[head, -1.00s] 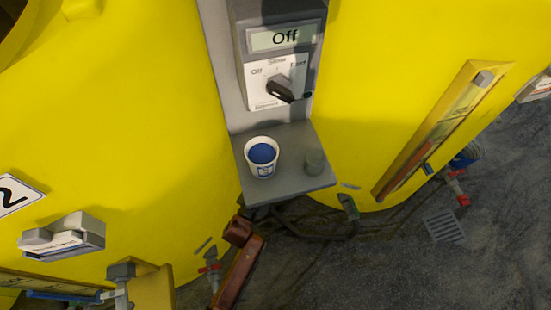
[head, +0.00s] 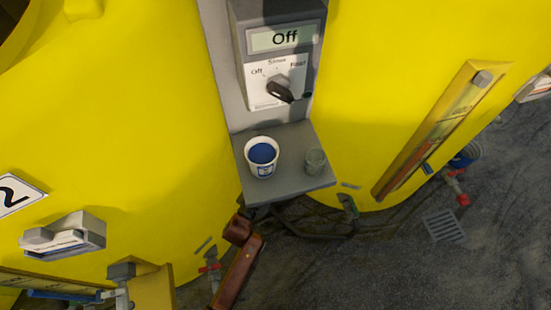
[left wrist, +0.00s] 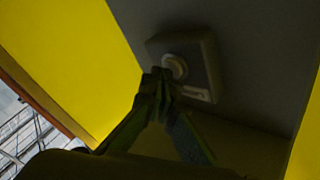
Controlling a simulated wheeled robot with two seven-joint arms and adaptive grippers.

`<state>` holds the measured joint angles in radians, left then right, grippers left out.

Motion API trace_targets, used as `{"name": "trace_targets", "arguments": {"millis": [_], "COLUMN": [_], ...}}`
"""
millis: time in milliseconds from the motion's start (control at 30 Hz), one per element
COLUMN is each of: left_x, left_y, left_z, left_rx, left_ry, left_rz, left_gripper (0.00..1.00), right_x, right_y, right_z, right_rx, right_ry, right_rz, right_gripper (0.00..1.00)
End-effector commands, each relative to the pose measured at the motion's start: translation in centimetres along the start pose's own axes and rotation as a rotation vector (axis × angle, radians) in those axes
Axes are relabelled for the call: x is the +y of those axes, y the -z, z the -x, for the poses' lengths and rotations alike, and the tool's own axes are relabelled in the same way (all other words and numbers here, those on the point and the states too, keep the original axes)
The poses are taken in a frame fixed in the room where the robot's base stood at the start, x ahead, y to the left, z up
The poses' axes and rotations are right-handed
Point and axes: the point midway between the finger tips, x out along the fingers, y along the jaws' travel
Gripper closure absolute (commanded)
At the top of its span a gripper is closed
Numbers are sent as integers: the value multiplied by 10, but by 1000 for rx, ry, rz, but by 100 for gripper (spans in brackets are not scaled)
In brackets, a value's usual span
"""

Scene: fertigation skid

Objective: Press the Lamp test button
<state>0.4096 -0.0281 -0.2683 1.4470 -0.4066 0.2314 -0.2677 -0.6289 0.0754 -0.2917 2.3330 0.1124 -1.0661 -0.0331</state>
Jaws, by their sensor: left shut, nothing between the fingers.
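In the left wrist view, a pale round button (left wrist: 174,66) sits on a light, squarish housing (left wrist: 206,60) fixed to a dark grey panel. A small pale label (left wrist: 196,93) is below the button, too dark to read, so I cannot tell whether it says Lamp test. My left gripper (left wrist: 159,78) is shut and empty. Its fingertips are at the lower left edge of the button and overlap it in the view; I cannot tell whether they touch it. Neither gripper shows in the head view, and no button like this can be made out there.
In the head view, a grey control box (head: 284,40) reads "Off" above a black rotary knob (head: 280,91). A grey shelf (head: 290,192) below holds a white cup (head: 262,170) with blue contents and a small clear glass (head: 315,161). Large yellow tanks (head: 120,110) flank it.

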Motion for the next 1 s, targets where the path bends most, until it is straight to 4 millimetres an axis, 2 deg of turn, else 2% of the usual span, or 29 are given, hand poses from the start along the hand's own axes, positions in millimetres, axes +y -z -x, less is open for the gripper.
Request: {"name": "trace_targets", "arguments": {"millis": [133, 567, 1000], "left_x": [3, 7, 25], "left_y": [6, 7, 29], "left_z": [5, 9, 36], "left_rx": [1, 0, 1], "left_ry": [1, 0, 1], "left_rz": [1, 0, 0], "left_gripper": [100, 100, 100], "right_x": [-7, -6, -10], "right_y": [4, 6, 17], "right_z": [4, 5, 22], "right_rx": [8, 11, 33], "right_ry": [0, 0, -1], "right_rz": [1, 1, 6], "right_gripper": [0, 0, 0]}}
